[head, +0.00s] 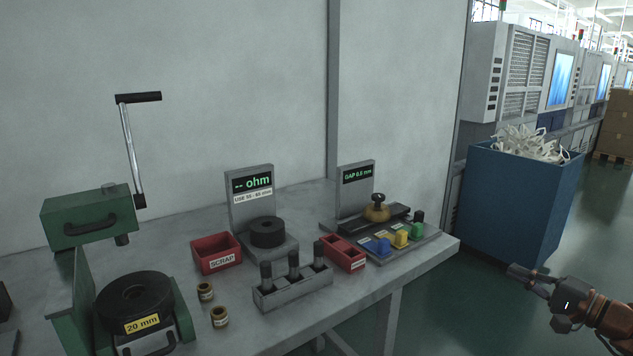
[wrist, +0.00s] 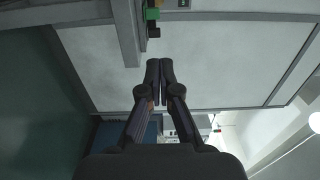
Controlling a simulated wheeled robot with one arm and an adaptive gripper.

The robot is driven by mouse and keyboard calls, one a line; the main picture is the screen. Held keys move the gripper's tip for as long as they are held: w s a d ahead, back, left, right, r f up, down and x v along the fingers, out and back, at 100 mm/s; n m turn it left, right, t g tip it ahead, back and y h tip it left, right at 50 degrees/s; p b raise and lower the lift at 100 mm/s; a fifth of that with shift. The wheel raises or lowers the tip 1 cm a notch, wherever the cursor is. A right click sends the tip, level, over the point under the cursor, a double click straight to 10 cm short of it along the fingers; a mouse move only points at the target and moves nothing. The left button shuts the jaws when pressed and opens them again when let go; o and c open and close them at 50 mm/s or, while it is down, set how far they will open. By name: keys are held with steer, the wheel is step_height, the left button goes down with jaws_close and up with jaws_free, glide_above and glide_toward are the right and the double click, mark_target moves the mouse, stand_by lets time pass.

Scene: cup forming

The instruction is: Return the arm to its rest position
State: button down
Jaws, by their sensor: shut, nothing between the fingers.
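My gripper (head: 522,273) is at the lower right of the head view, off the right end of the workbench (head: 417,262) and above the floor. In the wrist view my gripper (wrist: 160,66) has its fingertips together with nothing between them. The arm comes in from the right edge of the head view. My gripper touches nothing that I can see.
The bench holds a green press (head: 82,220), a red SCRAP bin (head: 216,254), an ohm meter (head: 250,184) and a gap gauge (head: 357,175). A blue bin (head: 509,202) of pale strips stands behind my gripper. The floor around my gripper looks clear.

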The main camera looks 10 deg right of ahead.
steer(key=s+a+f+n+g+y, duration=0.1)
steer(key=a+n+g+y, duration=0.3)
steer(key=a, duration=1)
steer(key=s+a+f+n+g, duration=0.1)
steer(key=a+n+g, duration=0.35)
steer(key=a, duration=0.85)
steer(key=s+a+f+n+g+h, duration=0.15)
steer(key=s+a+f+g, duration=0.25)
steer(key=s+a+g, duration=0.4)
steer(key=s+a+f+n+g+h, duration=0.1)
steer(key=s+f+h, duration=0.15)
steer(key=s, duration=0.35)
steer(key=s+a+f+n+g+h, duration=0.1)
steer(key=s+a+f+h, duration=0.1)
steer(key=s+h, duration=0.3)
steer(key=s+d+f+h, duration=0.1)
steer(key=s+d+h, duration=0.2)
steer(key=s+d, duration=0.3)
step_height(320, 180, up, 26)
steer(key=s+p, duration=0.2)
steer(key=p, duration=2.2)
steer(key=shift+a+f+n, duration=0.2)
steer(key=shift+n, duration=0.1)
